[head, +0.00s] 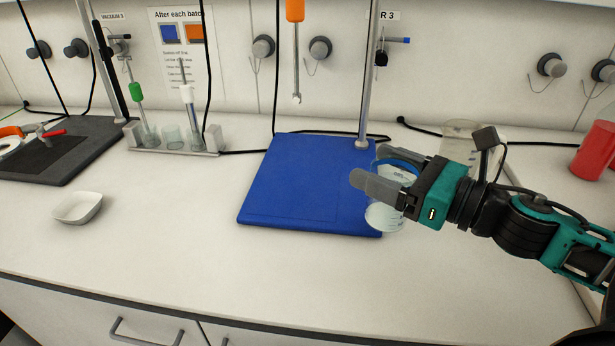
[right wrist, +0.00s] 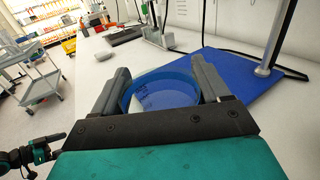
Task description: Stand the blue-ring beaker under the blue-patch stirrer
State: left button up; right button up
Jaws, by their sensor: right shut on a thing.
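The blue-ring beaker (head: 385,217) is clear glass with a blue band at its rim. My right gripper (head: 372,176) is shut on it, with a finger on either side. The blue ring also shows between the fingers in the right wrist view (right wrist: 160,88). The beaker is upright at the right edge of the blue patch (head: 300,190); I cannot tell whether its bottom touches anything. The stirrer (head: 295,50), an orange-topped metal shaft, hangs above the back of the patch, left of the beaker. Part of my left gripper (right wrist: 56,146) shows in the right wrist view.
A metal post (head: 367,90) rises from the patch's back right. A glassware rack (head: 175,150) stands behind left, and a white dish (head: 78,207) lies at left. The front bench is clear.

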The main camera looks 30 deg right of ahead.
jog(key=shift+f+b+x, duration=0.25)
jog(key=shift+f+x, duration=0.35)
jog(key=shift+x, duration=2.35)
jog(key=shift+f+b+x, duration=0.3)
jog(key=shift+f+x, duration=0.35)
jog(key=shift+x, duration=2.25)
jog(key=shift+f+b+x, duration=0.25)
jog(key=shift+f+x, duration=0.35)
jog(key=shift+x, duration=2.35)
jog(key=o, duration=1.4)
jog(key=shift+r, duration=0.2)
jog(key=shift+s+d+f, duration=0.2)
jog(key=shift+s+d, duration=0.05)
jog(key=shift+s, duration=0.35)
jog(key=b+v, duration=0.1)
jog(key=v, duration=0.6)
jog(key=shift+v, duration=1.85)
